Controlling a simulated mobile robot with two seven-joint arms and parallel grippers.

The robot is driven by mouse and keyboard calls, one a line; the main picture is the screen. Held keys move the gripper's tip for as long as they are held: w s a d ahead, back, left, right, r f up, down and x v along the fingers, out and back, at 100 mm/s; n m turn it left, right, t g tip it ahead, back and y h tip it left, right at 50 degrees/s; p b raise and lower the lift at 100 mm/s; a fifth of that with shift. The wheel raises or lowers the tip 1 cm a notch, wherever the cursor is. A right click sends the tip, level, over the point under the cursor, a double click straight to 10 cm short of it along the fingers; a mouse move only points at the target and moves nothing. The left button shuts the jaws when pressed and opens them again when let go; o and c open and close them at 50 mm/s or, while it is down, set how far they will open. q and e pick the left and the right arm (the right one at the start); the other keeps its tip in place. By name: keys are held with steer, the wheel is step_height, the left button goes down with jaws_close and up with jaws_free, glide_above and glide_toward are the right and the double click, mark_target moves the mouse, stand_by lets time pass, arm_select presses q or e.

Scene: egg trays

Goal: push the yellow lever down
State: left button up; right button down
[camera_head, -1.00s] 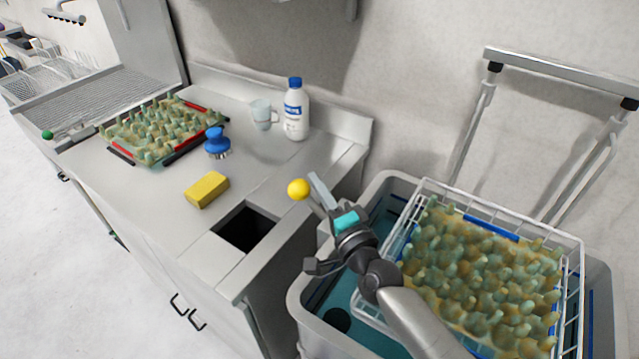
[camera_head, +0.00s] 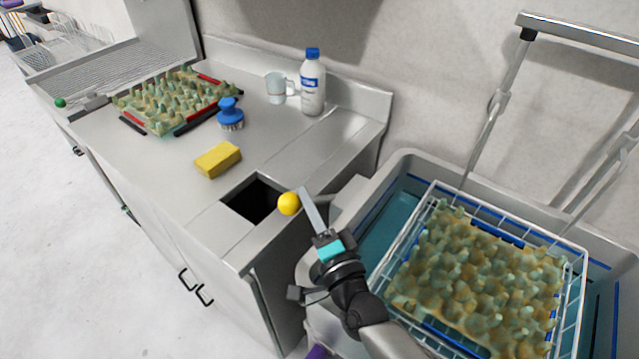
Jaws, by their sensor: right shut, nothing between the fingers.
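The yellow lever's round knob (camera_head: 289,204) shows beside the square opening, at the counter's right edge. My right gripper (camera_head: 304,192) is shut and empty. Its fingers reach up just to the right of the knob, very near it; I cannot tell whether they touch. The lever's arm is mostly hidden behind my gripper. My left gripper is not in view.
A square dark opening (camera_head: 252,200) lies in the counter left of the knob. A yellow sponge (camera_head: 218,160), blue brush (camera_head: 230,113), cup (camera_head: 276,88) and bottle (camera_head: 312,84) stand behind. A wire basket (camera_head: 398,249) with an egg tray (camera_head: 470,280) is at the right.

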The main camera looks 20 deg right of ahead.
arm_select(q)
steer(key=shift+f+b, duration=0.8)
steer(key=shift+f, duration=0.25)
arm_select(e)
steer(key=shift+s+a+f, duration=0.3)
steer(key=shift+a+f, duration=0.15)
steer(key=shift+f, duration=0.2)
steer(key=shift+s+a+f, duration=0.3)
steer(key=shift+a+f, duration=0.1)
steer(key=shift+f, duration=0.2)
steer(key=shift+s+a+f, duration=0.3)
steer(key=shift+a+f, duration=0.15)
steer(key=shift+f, duration=0.2)
